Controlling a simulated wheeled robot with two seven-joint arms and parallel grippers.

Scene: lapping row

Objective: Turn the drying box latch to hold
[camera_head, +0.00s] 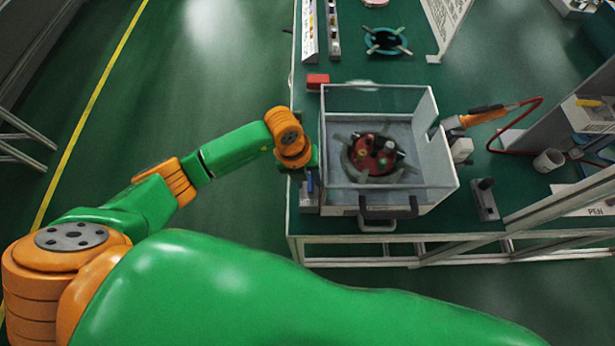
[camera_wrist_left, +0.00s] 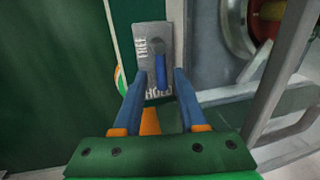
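The drying box (camera_head: 440,150) is a clear-walled box on the green bench, with a dark handle (camera_head: 388,212) at its front. Its latch plate (camera_wrist_left: 150,32) shows in the left wrist view, grey, with FREE at upper left and HOLD at the bottom. The blue latch lever (camera_wrist_left: 161,70) appears to point down the plate toward HOLD. My left gripper (camera_wrist_left: 160,80) is open, with one blue finger on each side of the lever's lower end; contact cannot be told. In the head view my left gripper (camera_head: 311,170) is at the box's left side, partly hidden by the wrist. My right gripper is out of view.
A red and dark round fixture (camera_head: 372,155) sits inside the box. A red block (camera_head: 317,81) and a teal ring (camera_head: 385,41) lie behind it. An orange-handled tool (camera_head: 482,115) with a red hose is at the right. Open floor lies left of the bench.

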